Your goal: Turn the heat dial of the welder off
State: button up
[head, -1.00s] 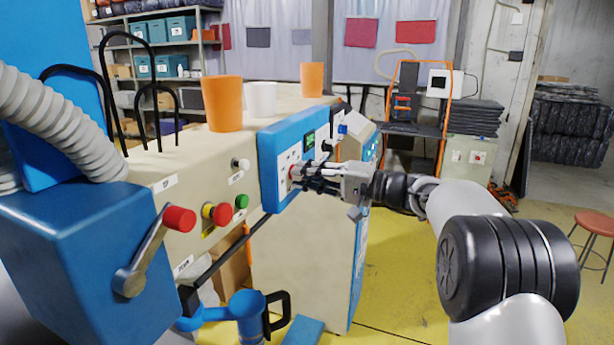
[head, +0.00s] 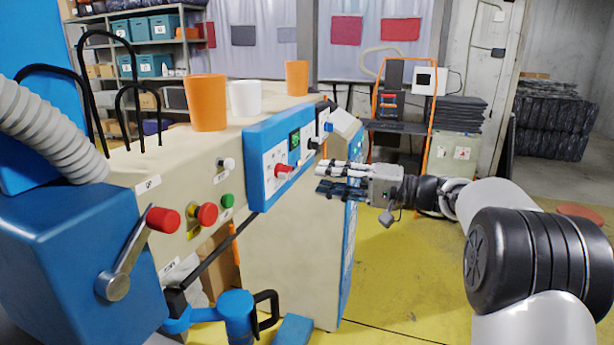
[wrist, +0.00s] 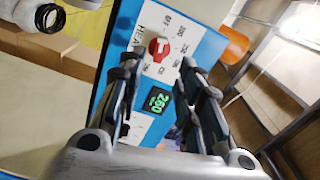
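The welder (head: 190,160) is a beige machine with a blue control panel (head: 258,190). Its red heat dial (head: 283,170) sits on a white plate, with a green display (head: 294,140) beside it. In the wrist view the dial (wrist: 158,49) shows beside the word HEAT and a ring of numbers. The display (wrist: 158,100) appears to read 260. Which mark the dial points at is too small to tell. My gripper (head: 319,181) is open and empty, to the right of the dial and apart from it. In the wrist view its fingers (wrist: 160,72) stand on both sides of the dial's line.
A crank with a red knob (head: 163,220), a red button (head: 207,214) and a green button (head: 227,201) are on the left. Orange cups (head: 207,103) and a white cup (head: 245,98) stand on top. Yellow floor (head: 400,280) is open right of the machine.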

jog(key=shift+v, duration=1.55)
jog(key=s+a+f+g+h, duration=0.1)
jog(key=s+a+f+h, duration=0.15)
jog(key=s, duration=0.45)
jog(key=s+a+f+g+h, duration=0.2)
jog(key=s+h, duration=0.1)
jog(key=s, duration=0.5)
jog(key=s+a+f+g+h, duration=0.1)
jog(key=s+a+f+h, duration=0.15)
jog(key=s, duration=0.45)
jog(key=s+d+f+n+t+h, duration=0.1)
jog(key=s+d+f+h, duration=0.3)
jog(key=s, duration=0.5)
jog(key=s+d+f+n+h, duration=0.1)
jog(key=s+d+f+h, duration=0.3)
jog(key=s+d, duration=0.2)
jog(key=s, duration=0.2)
jog(key=shift+s+f+t+h, duration=0.3)
jog(key=shift+s+t, duration=0.1)
